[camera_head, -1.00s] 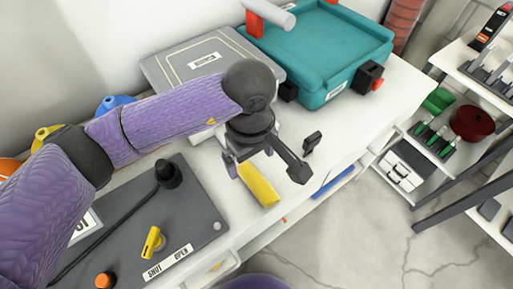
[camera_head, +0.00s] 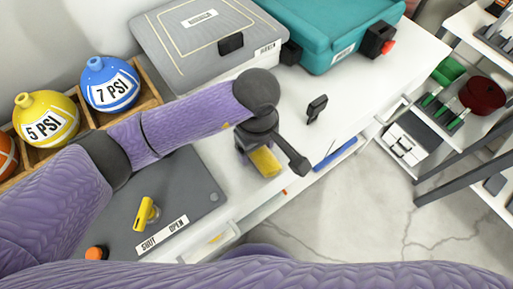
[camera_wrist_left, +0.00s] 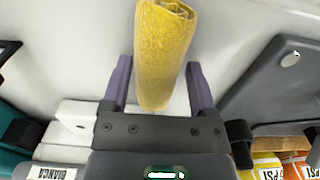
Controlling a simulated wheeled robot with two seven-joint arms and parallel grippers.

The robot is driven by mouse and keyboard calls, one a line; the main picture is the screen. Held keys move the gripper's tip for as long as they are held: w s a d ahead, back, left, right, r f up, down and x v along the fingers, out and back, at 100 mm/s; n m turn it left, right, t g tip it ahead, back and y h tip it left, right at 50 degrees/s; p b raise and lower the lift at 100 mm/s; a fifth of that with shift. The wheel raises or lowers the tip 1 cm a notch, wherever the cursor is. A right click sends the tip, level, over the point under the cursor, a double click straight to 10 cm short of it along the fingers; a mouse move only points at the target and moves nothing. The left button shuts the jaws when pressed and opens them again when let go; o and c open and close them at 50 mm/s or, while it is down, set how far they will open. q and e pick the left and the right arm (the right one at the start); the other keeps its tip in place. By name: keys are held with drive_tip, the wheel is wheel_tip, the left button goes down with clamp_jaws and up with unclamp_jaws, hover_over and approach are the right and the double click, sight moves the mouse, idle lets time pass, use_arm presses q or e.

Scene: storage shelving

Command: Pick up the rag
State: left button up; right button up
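The rag is a rolled yellow cloth (camera_head: 266,161) lying on the white worktop near its front edge. In the left wrist view the yellow rag (camera_wrist_left: 165,35) runs from the top edge down between my two fingers. My left gripper (camera_wrist_left: 158,62) is open, with one finger on each side of the rag and a gap on both sides. In the head view my left gripper (camera_head: 252,148) is over the rag and hides part of it. My right gripper is not in view.
A grey panel (camera_head: 190,185) with a yellow handle (camera_head: 146,214) lies left of the rag. A grey case (camera_head: 200,45) and a teal case (camera_head: 335,30) stand behind. Yellow (camera_head: 46,118) and blue (camera_head: 110,84) PSI balls sit in a wooden rack. A small black object (camera_head: 316,108) is at right.

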use_arm(q)
clamp_jaws()
wheel_tip(320, 180, up, 9)
drive_tip(key=p, duration=0.3)
drive_tip(key=shift+r, duration=0.2)
drive_tip(key=shift+r+p, duration=0.3)
